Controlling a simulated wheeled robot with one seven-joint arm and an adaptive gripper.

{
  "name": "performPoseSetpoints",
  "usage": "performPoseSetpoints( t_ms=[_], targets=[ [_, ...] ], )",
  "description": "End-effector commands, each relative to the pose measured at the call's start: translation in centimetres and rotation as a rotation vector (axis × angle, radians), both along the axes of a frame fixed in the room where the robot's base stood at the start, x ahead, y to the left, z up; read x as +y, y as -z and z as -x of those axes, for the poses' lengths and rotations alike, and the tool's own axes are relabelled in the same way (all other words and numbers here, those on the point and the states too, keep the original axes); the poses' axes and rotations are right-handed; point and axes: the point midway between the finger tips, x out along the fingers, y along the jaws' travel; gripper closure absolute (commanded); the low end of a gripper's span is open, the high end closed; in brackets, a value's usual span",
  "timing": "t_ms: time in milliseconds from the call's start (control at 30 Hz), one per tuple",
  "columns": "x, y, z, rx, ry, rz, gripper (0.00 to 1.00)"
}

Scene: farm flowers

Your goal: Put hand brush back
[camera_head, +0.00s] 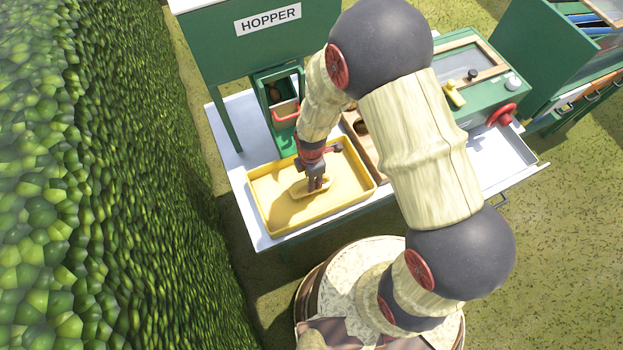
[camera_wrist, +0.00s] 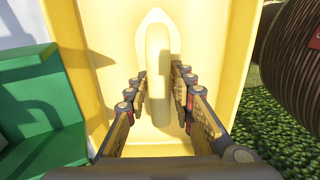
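A pale yellow, boat-shaped object with a raised middle (camera_wrist: 158,85), which looks like the hand brush, lies in the yellow tray (camera_head: 258,207). In the head view the brush (camera_head: 298,190) is partly hidden under my gripper (camera_head: 317,187). My gripper points down into the tray. In the wrist view my gripper (camera_wrist: 160,78) is open, with one finger on each side of the brush's raised middle. Gaps show between the fingers and the brush, so it does not look gripped. I cannot make out bristles.
A green hopper (camera_head: 235,45) with a chute and red handle (camera_head: 286,115) stands behind the tray. A brown wooden box (camera_head: 362,150) is right of the tray, partly behind my arm. A green machine with a red wheel (camera_head: 502,115) stands farther right. A hedge (camera_head: 90,200) fills the left.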

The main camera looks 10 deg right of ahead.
Motion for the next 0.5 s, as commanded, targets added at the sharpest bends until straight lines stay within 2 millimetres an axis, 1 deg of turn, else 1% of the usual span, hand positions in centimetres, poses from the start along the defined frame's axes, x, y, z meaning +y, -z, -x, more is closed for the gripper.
performPoseSetpoints(
  t_ms=[33,167,500],
  targets=[
    [0.0,-0.02,0.0,0.0,0.0,0.0,0.71],
    [0.0,-0.02,0.0,0.0,0.0,0.0,0.64],
    [0.0,-0.26,-0.01,0.0,0.0,0.0,0.64]
  ],
)
